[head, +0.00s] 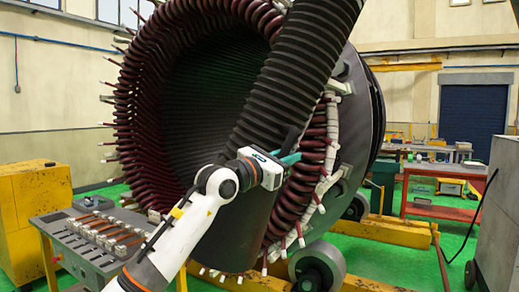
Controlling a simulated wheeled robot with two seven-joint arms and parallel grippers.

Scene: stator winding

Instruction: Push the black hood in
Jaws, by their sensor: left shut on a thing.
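The black hood (240,228) is a smooth dark cylinder hanging at the lower end of a thick ribbed black hose (300,62). It stands in front of the open bore of the large round stator (185,100). My left gripper (291,158) has teal fingers and is shut at the upper right of the hood, where the hose meets it. The exact grip spot is small and partly hidden by the gripper body. My left arm crosses in front of the hood's left side. My right gripper is not in view.
Dark red coil ends with white tips ring the stator. A grey bench (85,240) with several bars stands at the left, near a yellow cabinet (35,210). Yellow beams (395,232) and a grey roller (318,265) are at the lower right. Green floor is open farther right.

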